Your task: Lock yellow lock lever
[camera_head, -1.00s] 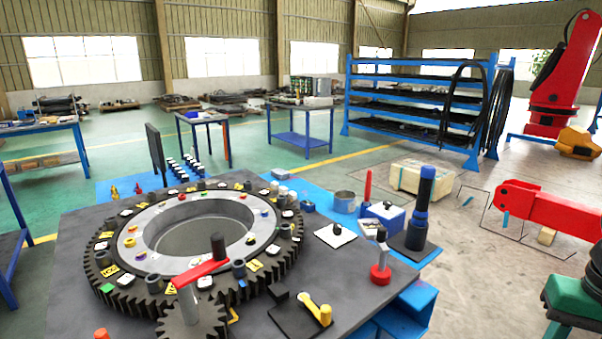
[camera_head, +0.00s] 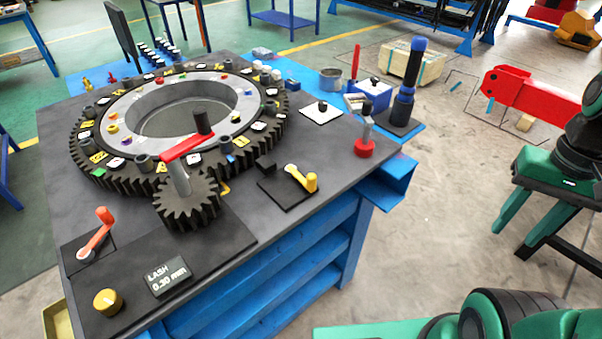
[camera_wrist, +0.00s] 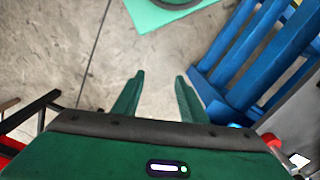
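The yellow lock lever (camera_head: 304,179) sits on a black plate (camera_head: 275,188) near the front right part of the bench top, right of the small pinion gear (camera_head: 187,203). It lies slanted, its upright grip at the right end. A black block (camera_head: 266,166) stands on the plate beside it. My gripper (camera_wrist: 158,78) shows in the wrist view with its two green fingers apart and nothing between them, over bare floor. My green arm parts are at the lower right, away from the lever.
A large ring gear (camera_head: 80,151) fills the bench's rear. A red crank arm (camera_head: 188,148) rises over the pinion. An orange lever (camera_head: 97,238), yellow knob (camera_head: 107,301) and display (camera_head: 167,277) are front left. A red-based post (camera_head: 365,147) stands right of the lever.

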